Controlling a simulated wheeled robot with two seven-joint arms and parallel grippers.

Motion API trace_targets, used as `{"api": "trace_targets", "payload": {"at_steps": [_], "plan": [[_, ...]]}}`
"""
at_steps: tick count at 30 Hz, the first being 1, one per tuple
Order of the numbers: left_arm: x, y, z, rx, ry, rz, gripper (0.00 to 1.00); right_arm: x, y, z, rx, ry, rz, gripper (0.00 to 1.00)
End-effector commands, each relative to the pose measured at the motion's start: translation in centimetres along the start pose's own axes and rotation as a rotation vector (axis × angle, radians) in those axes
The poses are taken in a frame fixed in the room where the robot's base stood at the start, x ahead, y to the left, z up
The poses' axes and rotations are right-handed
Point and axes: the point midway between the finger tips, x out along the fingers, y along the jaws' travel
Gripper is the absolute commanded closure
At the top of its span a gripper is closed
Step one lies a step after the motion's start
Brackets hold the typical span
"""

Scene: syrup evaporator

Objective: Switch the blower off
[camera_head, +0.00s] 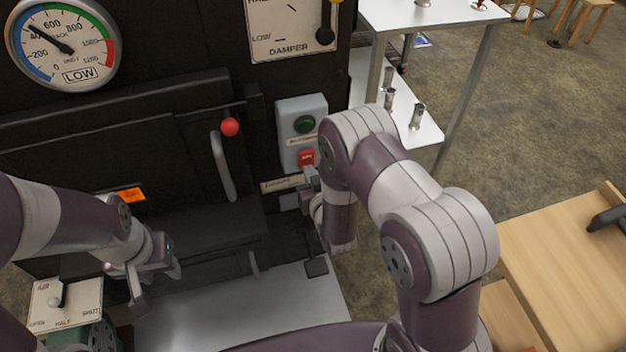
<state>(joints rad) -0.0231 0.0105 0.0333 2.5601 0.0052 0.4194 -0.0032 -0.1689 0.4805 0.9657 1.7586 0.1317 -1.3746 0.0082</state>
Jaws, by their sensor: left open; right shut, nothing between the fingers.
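A grey switch box (288,112) is mounted on the dark evaporator front, with a green button (304,124) above and a red button (306,158) below. A label strip between them is too small to read. My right gripper (309,176) is shut and empty, its tips just below the red button at the box's lower edge. I cannot tell whether they touch the button. My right arm hides part of the area right of the box. My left gripper (156,287) is open and empty, low at the left, well away from the box.
A gauge (64,45) and a damper plate (291,28) are above. A door handle (222,165) with a red knob (230,127) is left of the box. An air lever plate (66,304) is near my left gripper. A white shelf table (430,12) and wooden table (565,255) stand right.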

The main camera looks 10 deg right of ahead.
Motion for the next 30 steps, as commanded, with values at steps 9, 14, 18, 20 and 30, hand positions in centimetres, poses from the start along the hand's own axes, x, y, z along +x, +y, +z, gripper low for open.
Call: {"api": "trace_targets", "payload": {"at_steps": [9,14,18,20,30], "plan": [[-0.3,0.0,0.0,0.0,0.0,0.0,0.57,-0.3,0.0,-0.6,0.002,0.017,0.002,1.0],[-0.9,0.0,-0.1,0.0,0.0,0.0,0.57,-2.9,0.0,0.2,0.0,0.012,0.001,1.0],[-1.3,0.0,-0.1,0.0,0.0,0.0,0.57,-5.1,0.0,0.9,0.001,0.01,0.0,1.0],[-1.4,0.0,-0.2,0.0,0.0,0.0,0.57,-5.9,0.0,1.1,0.001,0.009,0.001,1.0],[-1.4,0.0,-0.2,0.0,0.0,0.0,0.57,-6.7,0.0,1.5,0.001,0.01,0.001,1.0]]}}
